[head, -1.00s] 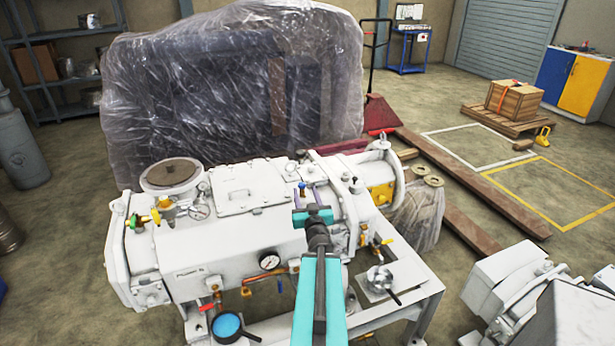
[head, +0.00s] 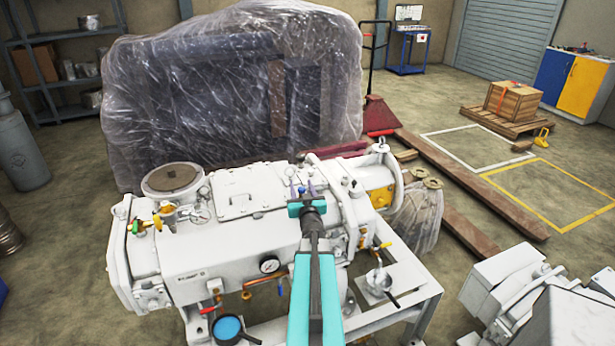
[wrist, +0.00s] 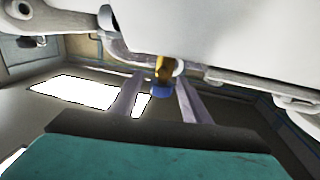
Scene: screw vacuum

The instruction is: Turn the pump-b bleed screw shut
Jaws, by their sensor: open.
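The white pump (head: 240,238) stands on a white frame. A small brass screw fitting with a blue end, which looks like the bleed screw, is on the pump's top; its blue end (head: 302,190) shows small in the head view. In the wrist view the screw (wrist: 162,72) projects from the white body, blue end toward me. My gripper (wrist: 158,84) is open, one finger on each side of the screw in the picture, with gaps to both. How deep the fingers reach past it I cannot tell. In the head view my gripper (head: 302,186) is over the pump's top.
A plastic-wrapped machine (head: 235,90) stands behind. White machinery (head: 540,305) is at the lower right.

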